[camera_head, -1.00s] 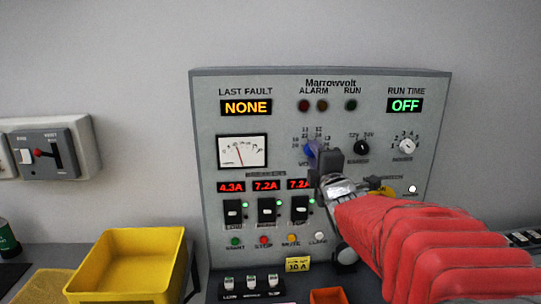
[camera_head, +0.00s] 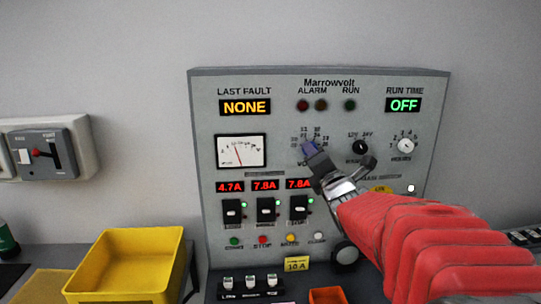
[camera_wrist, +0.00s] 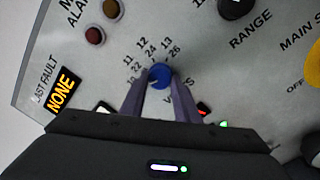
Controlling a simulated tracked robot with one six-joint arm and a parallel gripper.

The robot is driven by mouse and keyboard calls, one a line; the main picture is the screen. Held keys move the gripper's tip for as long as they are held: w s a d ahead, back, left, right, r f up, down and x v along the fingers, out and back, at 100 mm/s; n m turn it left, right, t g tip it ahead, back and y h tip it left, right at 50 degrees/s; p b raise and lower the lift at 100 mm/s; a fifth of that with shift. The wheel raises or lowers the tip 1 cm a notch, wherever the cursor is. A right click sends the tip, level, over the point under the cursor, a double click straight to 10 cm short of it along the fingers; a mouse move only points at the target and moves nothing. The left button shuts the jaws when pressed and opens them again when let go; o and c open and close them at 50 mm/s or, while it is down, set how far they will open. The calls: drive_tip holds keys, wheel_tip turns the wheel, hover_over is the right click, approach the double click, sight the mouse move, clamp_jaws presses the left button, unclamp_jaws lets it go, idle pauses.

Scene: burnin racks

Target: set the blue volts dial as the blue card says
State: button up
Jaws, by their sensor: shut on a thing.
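The blue volts dial (camera_head: 308,148) is on the grey Marrowvolt panel (camera_head: 280,90), mostly behind my gripper in the head view. The wrist view shows its round blue cap (camera_wrist: 160,74) between the two finger tips. My gripper (camera_wrist: 158,82) is shut on the dial, one finger on each side. It also shows in the head view (camera_head: 311,153), tilted. Numbers such as 11, 12, 24, 13 and 26 ring the dial; its exact pointer position is hard to tell. I see no blue card in either view.
Right of the dial are a black range knob (camera_head: 360,147) and a white hours knob (camera_head: 405,146). Three black switches (camera_head: 267,210) sit below, under red readouts. A yellow 10 A card (camera_head: 297,264) stands in front. A yellow bin (camera_head: 130,262) is at left.

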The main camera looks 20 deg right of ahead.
drive_tip(key=shift+a+f, duration=0.1)
drive_tip(key=shift+f, duration=0.15)
drive_tip(key=o, duration=0.8)
drive_tip(key=shift+o, duration=1.2)
drive_tip(key=shift+r, duration=0.15)
drive_tip(key=shift+s, duration=0.1)
drive_tip(key=v, duration=1.3)
drive_tip(key=shift+s, duration=0.3)
